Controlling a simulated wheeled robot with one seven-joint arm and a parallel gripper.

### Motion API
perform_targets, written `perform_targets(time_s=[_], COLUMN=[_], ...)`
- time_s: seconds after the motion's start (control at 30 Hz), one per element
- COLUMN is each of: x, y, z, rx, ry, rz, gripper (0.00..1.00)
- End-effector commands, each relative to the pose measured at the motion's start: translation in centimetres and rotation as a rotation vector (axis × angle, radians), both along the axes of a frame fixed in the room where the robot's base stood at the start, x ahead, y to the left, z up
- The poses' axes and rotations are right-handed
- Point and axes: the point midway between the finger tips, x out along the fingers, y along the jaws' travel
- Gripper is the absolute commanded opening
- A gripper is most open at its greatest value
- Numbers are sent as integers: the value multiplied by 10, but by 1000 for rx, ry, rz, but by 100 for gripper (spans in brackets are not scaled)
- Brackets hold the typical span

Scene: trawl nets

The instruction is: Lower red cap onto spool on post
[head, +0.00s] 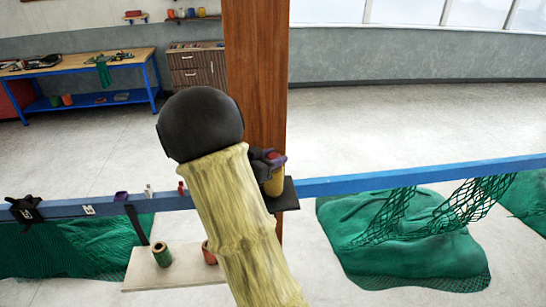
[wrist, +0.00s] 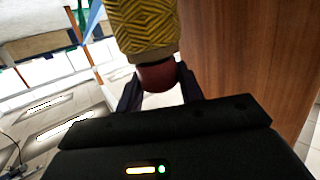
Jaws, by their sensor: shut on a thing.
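The yellow spool (head: 275,184) stands by the dark ledge at the wooden post, partly hidden behind my arm in the head view. Its patterned yellow side fills the top of the wrist view (wrist: 143,25). The red cap (wrist: 158,77) is between the two dark fingers of my gripper (wrist: 160,92), at the spool's end. No clear gap shows between cap and spool; I cannot tell whether the cap is seated. In the head view, a little of the red cap (head: 271,155) shows by my gripper (head: 272,160), just above the spool.
The wooden post (head: 255,60) rises close beside my gripper. A blue rail (head: 400,173) runs across, with green nets (head: 415,240) below. A pale board (head: 180,272) holds a green spool (head: 162,254) and a red one (head: 209,252). A black clamp (head: 25,209) is at left.

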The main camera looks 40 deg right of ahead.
Motion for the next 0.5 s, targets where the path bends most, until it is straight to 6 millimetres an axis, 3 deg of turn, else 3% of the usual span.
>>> perform_targets(time_s=[0.03,0.13,0.5], x=[0,0,0], y=[0,0,3], z=[0,0,0], rx=[0,0,0], ry=[0,0,-1], rz=[0,0,1], gripper=[43,62,62])
